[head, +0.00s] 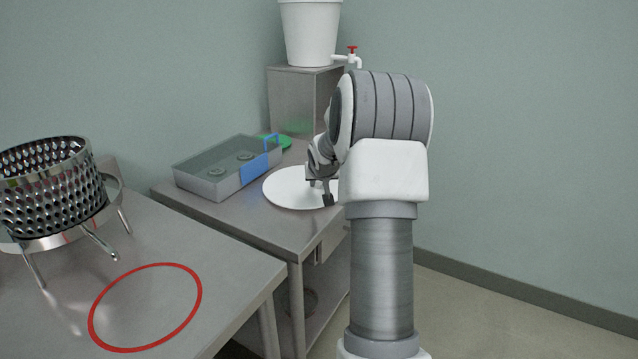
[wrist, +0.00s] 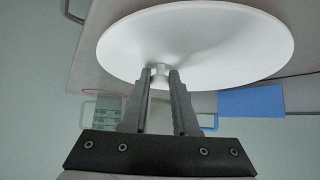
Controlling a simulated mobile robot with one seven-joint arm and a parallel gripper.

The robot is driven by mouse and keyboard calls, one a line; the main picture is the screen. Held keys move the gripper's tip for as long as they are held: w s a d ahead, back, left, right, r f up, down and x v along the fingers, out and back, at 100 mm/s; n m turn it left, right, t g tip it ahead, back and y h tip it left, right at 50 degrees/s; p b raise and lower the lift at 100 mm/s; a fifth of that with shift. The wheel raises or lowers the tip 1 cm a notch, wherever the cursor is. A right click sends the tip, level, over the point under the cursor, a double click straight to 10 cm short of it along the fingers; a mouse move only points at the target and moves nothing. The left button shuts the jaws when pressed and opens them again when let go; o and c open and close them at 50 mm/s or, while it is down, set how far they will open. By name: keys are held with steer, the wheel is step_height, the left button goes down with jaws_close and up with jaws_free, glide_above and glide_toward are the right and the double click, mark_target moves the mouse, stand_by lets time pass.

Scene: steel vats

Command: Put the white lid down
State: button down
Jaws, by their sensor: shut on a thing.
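The white lid (head: 288,189) is a round disc at the right part of the far steel table. In the wrist view the lid (wrist: 215,40) fills the upper part of the picture. My gripper (wrist: 161,78) is shut on the small knob at the lid's middle. In the head view my gripper (head: 324,192) is over the lid, and my arm hides the lid's right side. I cannot tell whether the lid touches the table or hangs just above it.
A perforated steel drum (head: 45,190) stands on the near table. A red ring (head: 97,304) marks clear tabletop there. A white bucket (head: 310,35) with a tap stands at back.

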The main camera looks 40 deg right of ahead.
steer(key=c, duration=0.7)
jaws_free()
steer(key=shift+f, duration=0.1)
steer(key=shift+r, duration=0.2)
steer(key=shift+s+a+r, duration=0.15)
steer(key=shift+s+r, duration=0.05)
steer(key=shift+r, duration=0.1)
steer(key=p+v, duration=0.3)
steer(key=v, duration=0.8)
steer(key=shift+s, duration=0.1)
